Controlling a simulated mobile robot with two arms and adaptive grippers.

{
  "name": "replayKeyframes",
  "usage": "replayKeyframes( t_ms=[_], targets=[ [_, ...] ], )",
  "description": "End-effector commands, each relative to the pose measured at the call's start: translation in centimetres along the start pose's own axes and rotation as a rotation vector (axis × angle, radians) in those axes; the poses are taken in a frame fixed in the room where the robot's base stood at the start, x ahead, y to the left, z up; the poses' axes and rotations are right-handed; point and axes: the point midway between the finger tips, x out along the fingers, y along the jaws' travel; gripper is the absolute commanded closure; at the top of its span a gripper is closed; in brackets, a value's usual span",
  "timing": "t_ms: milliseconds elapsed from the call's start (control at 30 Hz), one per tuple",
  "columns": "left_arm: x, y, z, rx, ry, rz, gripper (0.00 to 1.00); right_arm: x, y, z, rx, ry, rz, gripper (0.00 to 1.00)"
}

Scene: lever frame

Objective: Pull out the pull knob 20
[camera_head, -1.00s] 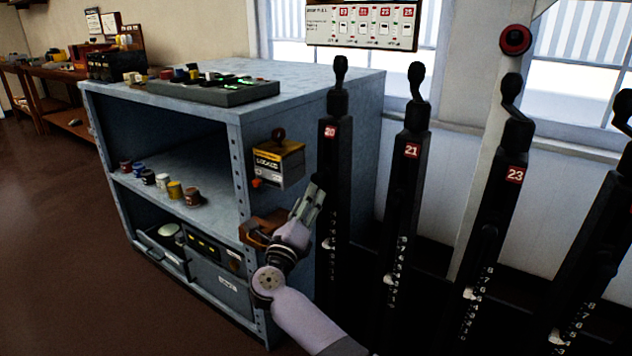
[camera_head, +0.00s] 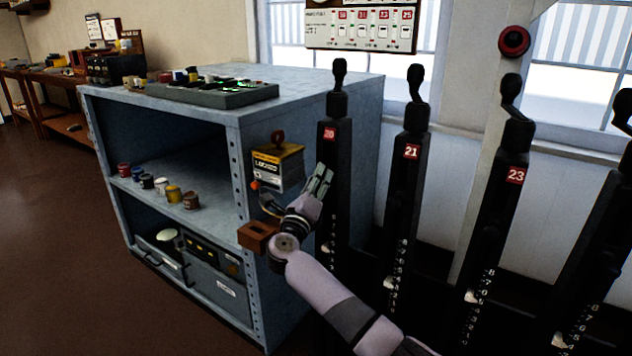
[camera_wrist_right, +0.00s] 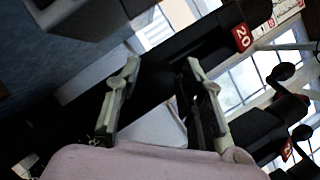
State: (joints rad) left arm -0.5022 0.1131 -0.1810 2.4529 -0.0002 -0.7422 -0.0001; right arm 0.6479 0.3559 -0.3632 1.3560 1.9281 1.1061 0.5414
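The lever marked 20 (camera_head: 335,155) is a tall black post with a red number plate and a black knob (camera_head: 339,73) on top. My right gripper (camera_head: 322,177) is beside the post's left side, below the number plate and well below the knob. In the right wrist view my right gripper (camera_wrist_right: 162,66) has its two fingers spread apart. The dark post of lever 20 (camera_wrist_right: 205,38) crosses beyond them, with its red plate at upper right. Whether a finger touches the post is unclear. The knob is not clearly made out in the wrist view. My left gripper is not in view.
Lever 21 (camera_head: 403,175) and lever 23 (camera_head: 495,190) stand to the right. A blue metal cabinet (camera_head: 222,106) is close on the left, with a yellow-topped lock box (camera_head: 277,166) on its side and a brown block (camera_head: 257,236) near my wrist.

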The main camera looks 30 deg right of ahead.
Motion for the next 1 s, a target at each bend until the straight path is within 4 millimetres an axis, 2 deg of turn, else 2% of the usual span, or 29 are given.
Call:
replayKeyframes(
  t_ms=[67,500,1000],
  targets=[
    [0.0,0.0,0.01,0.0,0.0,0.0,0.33,-0.02,0.01,0.0,0.0,0.0,0.0,0.71],
    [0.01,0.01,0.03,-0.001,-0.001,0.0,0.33,-0.04,0.03,0.0,0.0,0.0,0.0,1.0],
    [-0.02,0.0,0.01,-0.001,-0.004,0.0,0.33,-0.12,0.04,0.05,0.0,0.0,0.001,1.0]
  ],
)
